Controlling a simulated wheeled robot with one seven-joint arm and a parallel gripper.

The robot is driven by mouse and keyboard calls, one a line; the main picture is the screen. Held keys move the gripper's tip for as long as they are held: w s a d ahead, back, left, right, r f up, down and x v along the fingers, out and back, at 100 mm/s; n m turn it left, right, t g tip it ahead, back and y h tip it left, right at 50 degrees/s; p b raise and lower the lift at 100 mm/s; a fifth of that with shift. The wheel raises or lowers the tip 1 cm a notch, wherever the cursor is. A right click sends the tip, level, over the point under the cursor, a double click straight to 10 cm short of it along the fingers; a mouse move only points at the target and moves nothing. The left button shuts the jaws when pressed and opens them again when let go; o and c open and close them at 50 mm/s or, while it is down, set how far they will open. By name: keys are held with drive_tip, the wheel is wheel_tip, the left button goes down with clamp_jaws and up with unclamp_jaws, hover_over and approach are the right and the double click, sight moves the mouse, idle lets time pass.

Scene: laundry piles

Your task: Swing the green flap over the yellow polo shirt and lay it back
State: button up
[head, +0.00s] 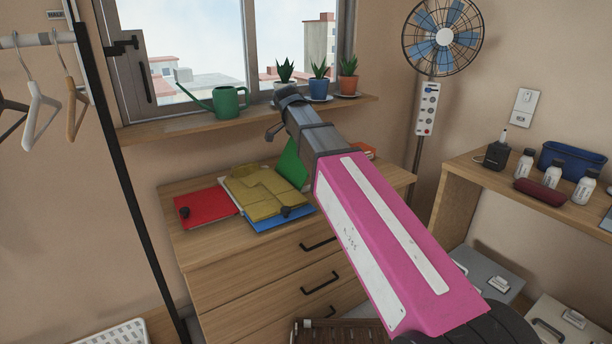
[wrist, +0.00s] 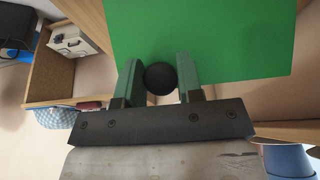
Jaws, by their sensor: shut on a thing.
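The yellow polo shirt (head: 258,192) lies partly folded on a folding board on the dresser. The green flap (head: 292,166) stands raised at a steep angle along the shirt's right side, partly hidden by my arm. In the wrist view the green flap (wrist: 215,38) fills the upper middle. My gripper (wrist: 159,72) has one finger on each side of the flap's round black knob (wrist: 160,78) and is shut on it. In the head view my arm hides the fingers and this knob.
The red flap (head: 208,207) lies flat at left, and a blue flap (head: 262,222) shows under the shirt's front edge. A green watering can (head: 226,102) and several potted plants stand on the windowsill (head: 180,128) behind. The dresser top (head: 190,242) is bare in front.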

drive_tip(key=shift+w+d, duration=0.1)
drive_tip(key=shift+w+d+f+g+y, duration=0.2)
drive_tip(key=shift+w+d+f, duration=0.3)
drive_tip(key=shift+d, duration=0.2)
drive_tip(key=shift+w+d+f+g+y, duration=0.1)
drive_tip(key=shift+w+d+f+y, duration=0.1)
drive_tip(key=shift+w+d+f, duration=0.4)
drive_tip(key=shift+s+d+r, duration=0.1)
drive_tip(key=shift+d, duration=0.05)
drive_tip(key=d+f, duration=0.1)
drive_tip(key=w+d+f, duration=0.1)
drive_tip(key=shift+w+d+f+g+y, duration=0.1)
drive_tip(key=shift+w+f+g+y, duration=0.2)
drive_tip(key=shift+f+y, duration=0.1)
drive_tip(key=shift+w+d+f+g+y, duration=0.2)
drive_tip(key=shift+d+f, duration=0.25)
drive_tip(key=shift+f, duration=0.35)
drive_tip(key=shift+w+d+f+g+y, duration=0.1)
drive_tip(key=shift+w+d+f+y, duration=0.2)
drive_tip(key=shift+f, duration=0.5)
drive_tip(key=shift+d, duration=0.1)
drive_tip(key=shift+f, duration=0.1)
